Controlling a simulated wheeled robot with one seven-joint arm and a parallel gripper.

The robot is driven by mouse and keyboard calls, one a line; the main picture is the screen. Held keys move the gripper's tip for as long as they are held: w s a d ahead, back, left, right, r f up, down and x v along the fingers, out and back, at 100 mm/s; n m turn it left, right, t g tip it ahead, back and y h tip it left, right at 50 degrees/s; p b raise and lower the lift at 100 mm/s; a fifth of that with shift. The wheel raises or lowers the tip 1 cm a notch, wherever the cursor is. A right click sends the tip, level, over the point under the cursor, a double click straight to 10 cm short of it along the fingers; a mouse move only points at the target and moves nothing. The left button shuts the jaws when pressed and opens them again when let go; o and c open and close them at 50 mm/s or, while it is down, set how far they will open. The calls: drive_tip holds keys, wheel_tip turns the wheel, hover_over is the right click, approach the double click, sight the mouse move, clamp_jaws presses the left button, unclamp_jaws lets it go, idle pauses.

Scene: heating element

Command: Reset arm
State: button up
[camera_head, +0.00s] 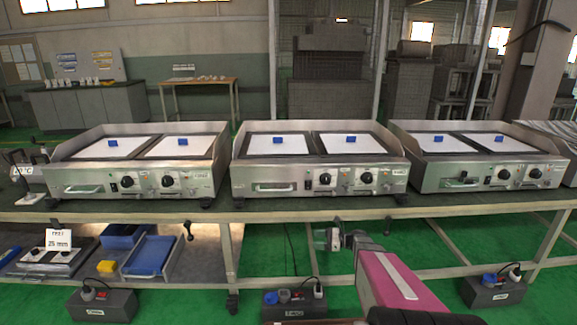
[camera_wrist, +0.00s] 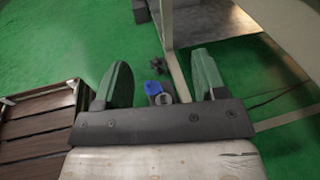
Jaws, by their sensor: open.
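My gripper (camera_head: 328,238) is in front of the workbench, below the level of its top, at the lower middle of the head view. My pink arm link runs down from it to the right. In the wrist view my gripper (camera_wrist: 162,84) shows two green fingers spread apart with nothing between them. Beyond the fingers are green floor and a small blue-and-grey object (camera_wrist: 156,90), which I cannot identify.
Heating units, left (camera_head: 140,178), middle (camera_head: 285,175) and right (camera_head: 450,175), stand on the bench (camera_head: 400,207), each with blue blocks on top. Power boxes (camera_head: 293,300) sit below on the floor. A lower shelf at left holds a blue tray (camera_head: 150,255).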

drive_tip(key=s+a+n+g+h, duration=0.3)
drive_tip(key=s+n+h, duration=0.1)
drive_tip(key=s+n, duration=0.25)
drive_tip(key=s+d+r+n+h, duration=0.2)
drive_tip(key=s+n+h, duration=0.4)
drive_tip(key=s+d+r+n+h, duration=0.3)
drive_tip(key=s+n+h, duration=0.3)
drive_tip(key=shift+s+r+n, duration=0.15)
drive_tip(key=shift+r+n, duration=0.1)
drive_tip(key=shift+n, duration=0.1)
drive_tip(key=shift+d, duration=0.1)
